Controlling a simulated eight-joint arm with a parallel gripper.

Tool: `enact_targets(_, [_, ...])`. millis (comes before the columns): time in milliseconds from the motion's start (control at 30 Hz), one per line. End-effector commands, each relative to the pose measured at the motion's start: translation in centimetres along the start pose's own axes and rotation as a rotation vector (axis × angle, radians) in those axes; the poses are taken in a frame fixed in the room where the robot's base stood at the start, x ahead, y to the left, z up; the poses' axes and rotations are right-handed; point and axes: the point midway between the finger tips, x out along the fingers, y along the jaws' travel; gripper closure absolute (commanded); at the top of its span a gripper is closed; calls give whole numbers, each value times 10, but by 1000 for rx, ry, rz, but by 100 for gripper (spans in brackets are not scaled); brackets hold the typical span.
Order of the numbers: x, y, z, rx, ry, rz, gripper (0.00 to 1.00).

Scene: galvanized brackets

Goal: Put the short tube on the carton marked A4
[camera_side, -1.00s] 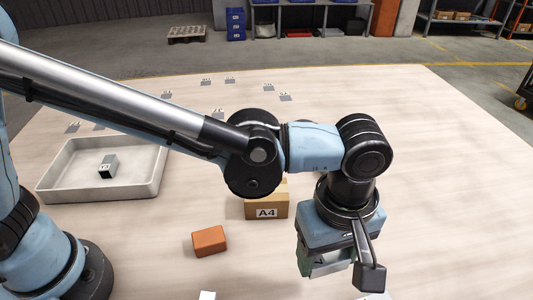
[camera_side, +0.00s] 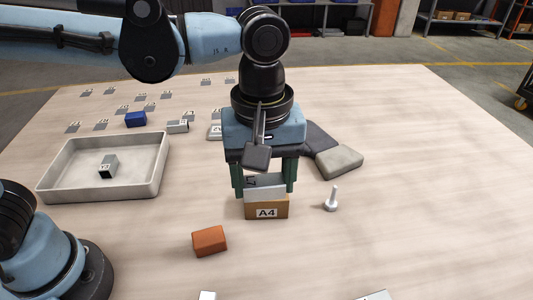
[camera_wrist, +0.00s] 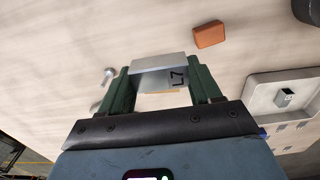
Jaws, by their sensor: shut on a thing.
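The carton marked A4 (camera_side: 267,209) is a small brown box standing on the table in the side view. My gripper (camera_side: 265,189) points down right over it, its green fingers shut on a grey galvanized piece marked L7 (camera_side: 265,194). The piece sits at the carton's top; I cannot tell whether it touches. In the wrist view the piece (camera_wrist: 160,71) spans between both fingers, and only a sliver of the carton shows behind it. Its full shape is partly hidden, so I cannot tell for sure that it is the short tube.
An orange block (camera_side: 209,241) lies front left of the carton. A white bolt-like part (camera_side: 332,200) stands to the right, with grey slabs (camera_side: 340,162) behind it. A grey tray (camera_side: 158,192) at left holds a small grey piece (camera_side: 108,166). The right side of the table is clear.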

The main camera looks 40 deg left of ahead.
Motion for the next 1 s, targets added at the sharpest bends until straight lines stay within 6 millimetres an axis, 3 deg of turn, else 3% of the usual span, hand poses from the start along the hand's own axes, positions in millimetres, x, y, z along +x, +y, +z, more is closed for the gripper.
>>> enact_targets(300, [39, 11, -65, -7, 0, 0, 68])
enact_targets(500, [59, 17, -96, -4, 0, 0, 68])
enact_targets(700, [68, 18, -106, -1, 0, 0, 68])
enact_targets(1000, [102, 18, -106, -1, 0, 0, 68])
